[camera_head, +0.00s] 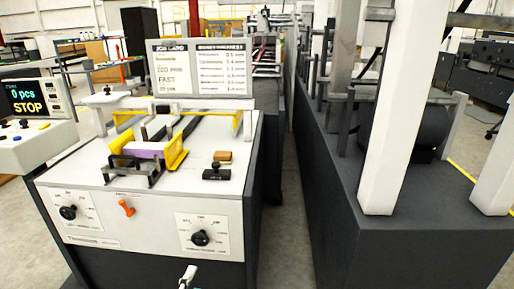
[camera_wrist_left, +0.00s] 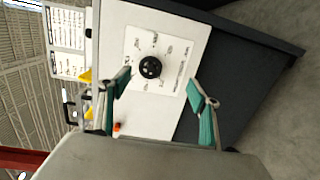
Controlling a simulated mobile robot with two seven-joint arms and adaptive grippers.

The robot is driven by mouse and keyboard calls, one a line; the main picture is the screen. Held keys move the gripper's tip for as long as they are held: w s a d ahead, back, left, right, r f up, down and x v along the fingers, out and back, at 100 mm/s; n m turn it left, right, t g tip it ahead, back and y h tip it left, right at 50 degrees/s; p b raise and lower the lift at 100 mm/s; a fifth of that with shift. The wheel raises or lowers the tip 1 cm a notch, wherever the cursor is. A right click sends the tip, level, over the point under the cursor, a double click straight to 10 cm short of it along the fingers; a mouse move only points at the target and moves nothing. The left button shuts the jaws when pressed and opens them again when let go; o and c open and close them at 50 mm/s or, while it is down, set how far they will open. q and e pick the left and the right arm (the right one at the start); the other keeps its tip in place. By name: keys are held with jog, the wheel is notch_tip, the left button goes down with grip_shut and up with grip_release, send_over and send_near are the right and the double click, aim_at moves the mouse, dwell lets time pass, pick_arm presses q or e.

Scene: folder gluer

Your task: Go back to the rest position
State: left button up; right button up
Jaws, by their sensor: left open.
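My left gripper (camera_wrist_left: 161,88) is open and empty in the left wrist view, its two teal-padded fingers spread apart. Beyond them is the white front panel of the folder gluer (camera_head: 150,225), with a black knob (camera_wrist_left: 150,67) on a printed dial plate. This appears to be the right-hand knob (camera_head: 200,238) of the head view. The fingers do not visibly touch it. A small pale part at the bottom edge of the head view may belong to my arm; I cannot tell. My right gripper is in neither view.
An orange switch (camera_head: 127,208) and a left knob (camera_head: 68,212) are on the panel. A display reading STOP (camera_head: 28,97) stands at left. Yellow guides (camera_head: 175,148) and a sign (camera_head: 200,68) are above the machine top. A dark machine with white posts (camera_head: 335,215) fills the right.

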pick_arm(q)
jog(key=s+f+m+g+p, duration=0.2)
jog(key=s+m+g+p, duration=0.4)
jog(key=s+m, duration=1.5)
jog(key=s, duration=0.5)
jog(key=shift+s+d+f+p, duration=0.25)
jog(key=shift+d+f+p, duration=0.05)
jog(key=shift+d+f, duration=0.1)
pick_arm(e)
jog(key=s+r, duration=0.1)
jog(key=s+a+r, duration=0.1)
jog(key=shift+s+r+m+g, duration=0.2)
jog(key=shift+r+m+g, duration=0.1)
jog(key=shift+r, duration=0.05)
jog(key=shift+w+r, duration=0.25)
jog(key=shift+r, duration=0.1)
